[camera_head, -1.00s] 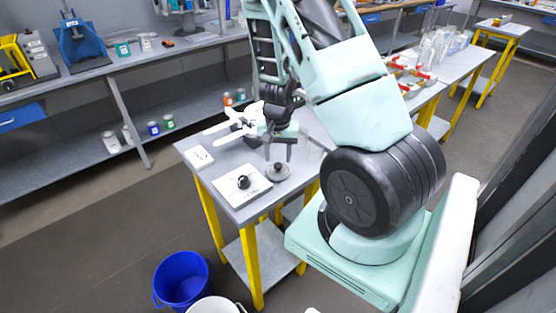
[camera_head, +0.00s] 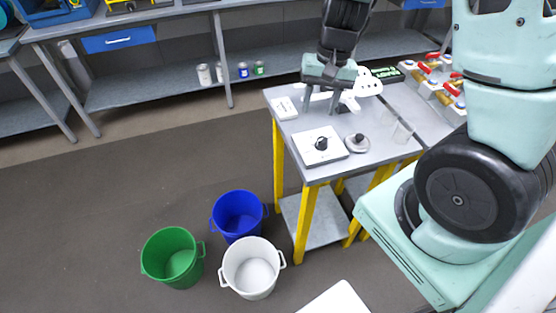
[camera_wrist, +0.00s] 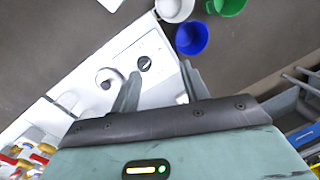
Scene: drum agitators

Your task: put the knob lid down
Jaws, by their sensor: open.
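The knob lid (camera_head: 357,143), a grey round disc with a small knob on top, rests flat on the grey table (camera_head: 290,127), just right of a white square plate (camera_head: 311,157) with a black dial (camera_head: 321,144). The lid also shows in the wrist view (camera_wrist: 106,78), left of the white plate and partly close behind one finger. My gripper (camera_head: 319,112) is open and empty, fingers pointing down, above the table and behind the plate. It is apart from the lid. In the wrist view my gripper (camera_wrist: 160,70) shows both fingers spread.
A white bracket-like part (camera_head: 363,84) lies behind the lid, near my gripper. Clear glassware (camera_head: 402,131) stands at the right, and a small white box (camera_head: 285,107) at the left corner. Blue (camera_head: 239,216), green (camera_head: 172,258) and white (camera_head: 252,268) buckets stand on the floor in front.

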